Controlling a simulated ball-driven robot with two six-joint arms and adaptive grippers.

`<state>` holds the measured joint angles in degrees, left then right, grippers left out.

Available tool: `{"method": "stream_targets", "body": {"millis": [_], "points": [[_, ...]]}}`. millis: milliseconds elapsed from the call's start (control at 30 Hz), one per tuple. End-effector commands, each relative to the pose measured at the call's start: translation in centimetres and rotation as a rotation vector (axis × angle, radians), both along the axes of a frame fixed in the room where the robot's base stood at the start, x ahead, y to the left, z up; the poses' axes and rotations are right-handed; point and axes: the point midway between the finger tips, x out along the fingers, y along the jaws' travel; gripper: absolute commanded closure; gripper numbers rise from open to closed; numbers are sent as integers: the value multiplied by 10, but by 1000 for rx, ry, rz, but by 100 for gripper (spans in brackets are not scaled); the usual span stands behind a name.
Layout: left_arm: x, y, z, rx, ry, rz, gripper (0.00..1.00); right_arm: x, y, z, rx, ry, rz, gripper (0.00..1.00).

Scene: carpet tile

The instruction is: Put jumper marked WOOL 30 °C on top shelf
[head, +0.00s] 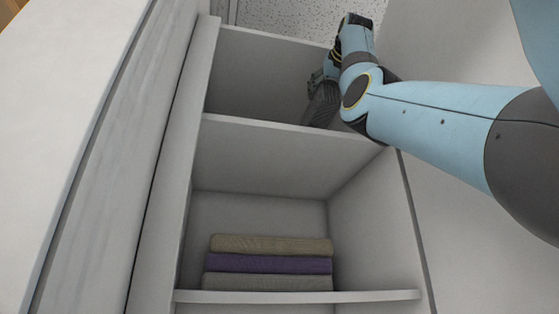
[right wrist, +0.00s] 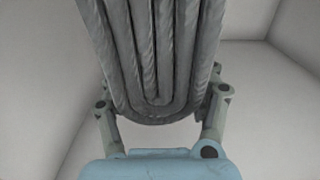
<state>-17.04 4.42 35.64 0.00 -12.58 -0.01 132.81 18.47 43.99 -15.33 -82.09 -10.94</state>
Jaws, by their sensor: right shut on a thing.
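A dark grey folded jumper (head: 321,104) is in my right gripper (head: 318,84), inside the upper compartment of the white shelf unit, at its right side. In the right wrist view the jumper (right wrist: 155,60) shows as a thick stack of grey folds between the two fingers of the right gripper (right wrist: 160,105). No label can be read on it. In the head view it looks tilted, low over the upper shelf board (head: 290,127); I cannot tell whether it touches. My left gripper is not in view.
A lower compartment holds a stack of folded garments: beige (head: 270,244), purple (head: 268,264) and grey (head: 268,282), on the lower shelf board (head: 300,296). The left part of the upper compartment is empty. White side walls bound the unit closely.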

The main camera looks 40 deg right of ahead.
Motion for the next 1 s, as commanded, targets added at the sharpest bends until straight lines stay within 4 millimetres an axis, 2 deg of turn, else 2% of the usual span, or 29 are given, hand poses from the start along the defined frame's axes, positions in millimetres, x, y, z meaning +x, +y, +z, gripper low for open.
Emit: {"method": "stream_targets", "body": {"millis": [33,133,267,367,600,700,800,1000], "points": [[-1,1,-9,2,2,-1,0,-12,14,-1,-7,-10,0,86],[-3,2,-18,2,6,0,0,-32,36,-1,-6,-12,-4,86],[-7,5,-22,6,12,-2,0,-44,54,-5,-1,-10,-7,86],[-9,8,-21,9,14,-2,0,-32,62,-15,1,-5,-8,86],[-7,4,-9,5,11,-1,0,24,81,-47,0,-6,-7,86],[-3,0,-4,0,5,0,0,42,88,-59,1,-7,-7,86],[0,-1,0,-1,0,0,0,53,91,-66,1,-10,-8,86],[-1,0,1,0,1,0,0,59,93,-82,1,-10,-9,86]]}}
